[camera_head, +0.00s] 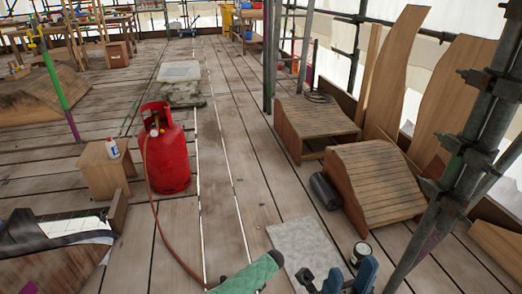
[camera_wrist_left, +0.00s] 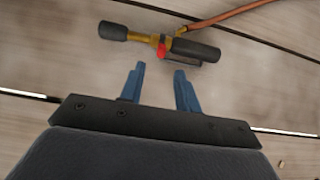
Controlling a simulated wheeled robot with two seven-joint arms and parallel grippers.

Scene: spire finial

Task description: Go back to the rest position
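My left gripper (camera_wrist_left: 160,82) is open in the left wrist view, its two blue fingers apart with nothing between them. A gas torch (camera_wrist_left: 160,40) lies on the planks just beyond the fingertips, apart from them. It has a black nozzle, a brass neck, a red part and a black handle. An orange hose (camera_wrist_left: 225,15) leaves it to the upper right. My left gripper is not in the head view. My right gripper (camera_head: 350,270) shows at the bottom edge of the head view. Its blue fingers appear apart, with no object seen between them; its lower part is cut off.
A red gas cylinder (camera_head: 168,165) stands on the deck, its hose running to the bottom edge. A small tin (camera_head: 360,251) and a grey slab (camera_head: 300,245) are near my right gripper. A green object (camera_head: 248,275) is partly cut off. Scaffold poles (camera_head: 465,150) stand at right.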

